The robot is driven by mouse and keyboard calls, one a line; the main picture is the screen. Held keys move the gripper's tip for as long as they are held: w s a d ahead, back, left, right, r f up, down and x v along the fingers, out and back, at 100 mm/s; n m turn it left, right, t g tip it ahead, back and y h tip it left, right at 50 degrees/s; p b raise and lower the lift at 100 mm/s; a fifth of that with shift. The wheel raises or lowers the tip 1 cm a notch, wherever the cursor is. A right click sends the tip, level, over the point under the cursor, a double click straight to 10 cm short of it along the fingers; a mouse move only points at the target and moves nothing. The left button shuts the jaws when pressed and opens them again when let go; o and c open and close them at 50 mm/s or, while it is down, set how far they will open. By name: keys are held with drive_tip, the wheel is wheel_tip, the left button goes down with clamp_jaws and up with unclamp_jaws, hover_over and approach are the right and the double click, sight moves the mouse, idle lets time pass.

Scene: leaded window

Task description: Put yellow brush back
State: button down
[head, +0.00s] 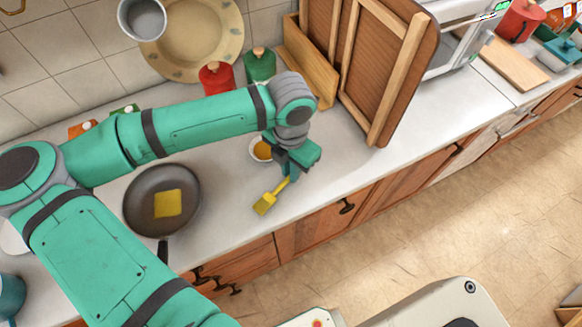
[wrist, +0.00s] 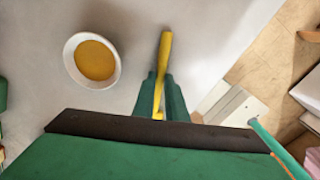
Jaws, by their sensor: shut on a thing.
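The yellow brush (head: 266,203) shows in the head view just below my gripper (head: 291,172), with its wide bristle end pointing down and left. In the wrist view my gripper (wrist: 161,92) is shut on the yellow brush (wrist: 165,50), which runs between the two green fingers. The brush is over the counter near its front edge; I cannot tell whether its end touches the surface. A small white bowl (head: 254,155) of orange-yellow liquid stands behind my gripper, partly hidden by it. The bowl (wrist: 69,68) also shows left of the brush in the wrist view.
A dark frying pan (head: 141,220) with a yellow square (head: 168,203) in it stands left on the white counter (head: 340,160). Red (head: 215,79) and green (head: 259,66) canisters and a wooden rack (head: 375,70) stand behind. The counter right of my gripper is clear.

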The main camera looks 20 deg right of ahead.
drive_tip(key=shift+s, duration=0.2)
drive_tip(key=c, duration=1.8)
unclamp_jaws()
drive_tip(key=shift+w, duration=0.1)
drive_tip(key=shift+w+r, duration=0.1)
drive_tip(key=shift+r, duration=0.2)
wheel_tip(320, 180, up, 11)
drive_tip(key=shift+r, duration=0.2)
